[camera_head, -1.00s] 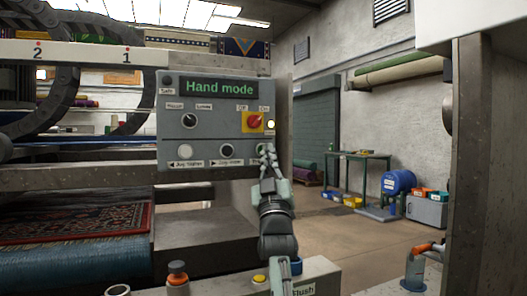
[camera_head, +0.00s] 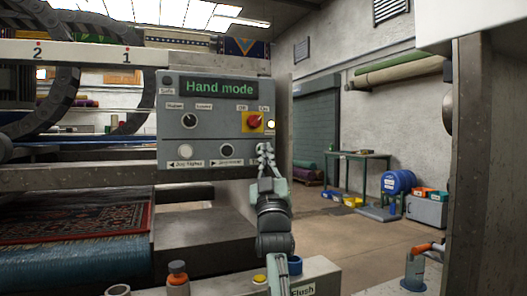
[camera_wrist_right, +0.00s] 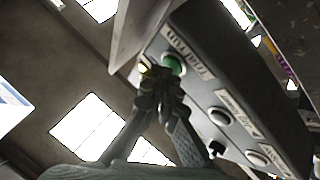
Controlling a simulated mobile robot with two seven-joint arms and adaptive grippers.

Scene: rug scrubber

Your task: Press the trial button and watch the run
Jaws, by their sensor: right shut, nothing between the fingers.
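The grey control panel (camera_head: 228,135) stands ahead on the machine, its green display (camera_head: 219,88) reading "Hand mode". In the right wrist view the green trial button (camera_wrist_right: 174,64) shows beside its label, which begins with "Trial". My right gripper (camera_head: 265,149) is shut and empty at the panel's lower right corner, where it hides the button in the head view. In the wrist view its fingertips (camera_wrist_right: 157,82) are close by the green button; I cannot tell if they touch it. My left gripper is not in view.
A patterned rug (camera_head: 85,222) lies on the machine at left. Below is a ledge with a "Flush" label (camera_head: 303,291).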

